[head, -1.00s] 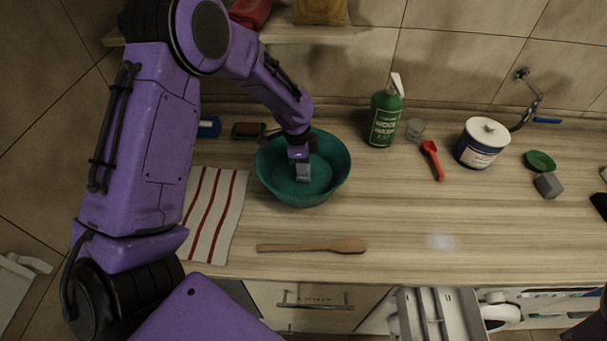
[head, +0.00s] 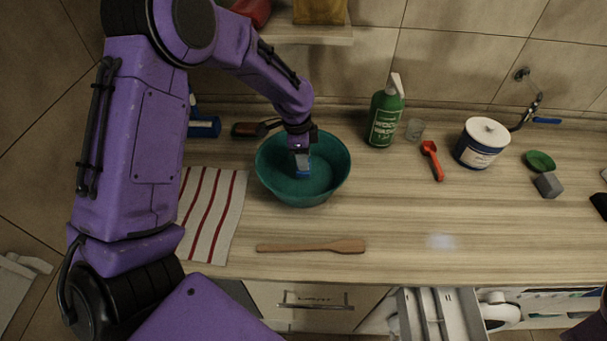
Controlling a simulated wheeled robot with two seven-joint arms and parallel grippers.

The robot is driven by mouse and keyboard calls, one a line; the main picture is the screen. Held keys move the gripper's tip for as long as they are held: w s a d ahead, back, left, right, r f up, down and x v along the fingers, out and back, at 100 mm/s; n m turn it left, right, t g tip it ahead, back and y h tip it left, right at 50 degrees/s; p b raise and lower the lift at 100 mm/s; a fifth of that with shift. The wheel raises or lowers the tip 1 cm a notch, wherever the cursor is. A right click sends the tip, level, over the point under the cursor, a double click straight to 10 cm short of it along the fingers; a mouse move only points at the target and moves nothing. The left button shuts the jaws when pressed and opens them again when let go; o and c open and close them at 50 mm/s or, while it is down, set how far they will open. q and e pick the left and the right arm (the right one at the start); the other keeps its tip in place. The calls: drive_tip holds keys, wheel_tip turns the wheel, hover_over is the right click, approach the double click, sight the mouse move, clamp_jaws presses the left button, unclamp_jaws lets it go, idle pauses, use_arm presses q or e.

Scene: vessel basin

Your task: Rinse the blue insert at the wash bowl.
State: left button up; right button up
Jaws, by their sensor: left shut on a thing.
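The teal wash bowl (head: 335,180) stands on the wooden counter towards the back, left of centre. My left gripper (head: 301,161) reaches down over the inside of the bowl from the upper left. It is shut on the blue insert (head: 303,173), of which a small blue part shows below the fingers. The insert is inside the bowl's outline; I cannot tell whether it touches the bottom. My right gripper is not in view.
A red-striped cloth (head: 212,215) lies left of the bowl and a wooden spatula (head: 312,247) in front. A drawer (head: 436,318) is open below. The counter's middle is clear.

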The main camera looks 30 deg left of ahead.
use_arm(q)
drive_tip(key=shift+r, duration=4.85)
wheel_tip(320, 180, up, 4)
